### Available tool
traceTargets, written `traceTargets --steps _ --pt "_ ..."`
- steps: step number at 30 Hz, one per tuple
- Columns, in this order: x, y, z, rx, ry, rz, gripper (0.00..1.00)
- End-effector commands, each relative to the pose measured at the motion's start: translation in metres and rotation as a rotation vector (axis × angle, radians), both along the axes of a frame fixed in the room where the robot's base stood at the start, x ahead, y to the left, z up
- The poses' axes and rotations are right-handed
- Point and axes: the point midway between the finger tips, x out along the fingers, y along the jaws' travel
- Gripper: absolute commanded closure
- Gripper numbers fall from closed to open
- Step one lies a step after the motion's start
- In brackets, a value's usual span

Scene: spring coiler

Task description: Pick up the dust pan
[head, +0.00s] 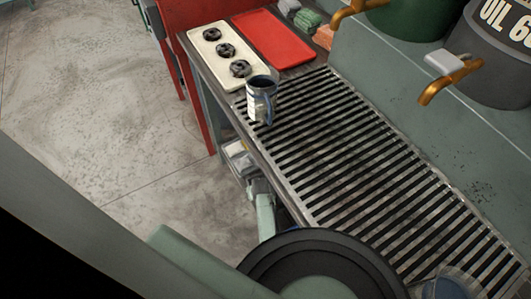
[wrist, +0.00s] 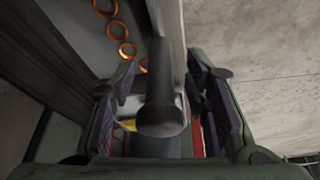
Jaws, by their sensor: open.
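My gripper (wrist: 160,85) is open in the wrist view, with its dark purple finger pads on either side of a dark round handle (wrist: 161,112). The handle points towards the camera and appears to be the dust pan's. Gaps show between the handle and the pads. Something pale grey with a yellow patch shows behind it; the pan itself is mostly hidden. In the head view, my green arm reaches down at the left side of the slatted table, and my gripper cannot be made out clearly there.
Oil drums with brass taps stand at the right. Orange rings (wrist: 117,30) show in the wrist view. Open floor (head: 90,90) lies left.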

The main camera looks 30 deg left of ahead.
Motion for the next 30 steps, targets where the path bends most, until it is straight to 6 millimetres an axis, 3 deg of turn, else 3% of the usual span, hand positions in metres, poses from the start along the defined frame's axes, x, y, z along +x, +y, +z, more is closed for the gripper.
traceTargets --steps 19,30 --pt "-0.0001 -0.0003 0.0002 0.000 0.000 0.000 1.00" --pt "-0.0002 -0.0003 0.0003 -0.001 0.001 0.000 1.00"
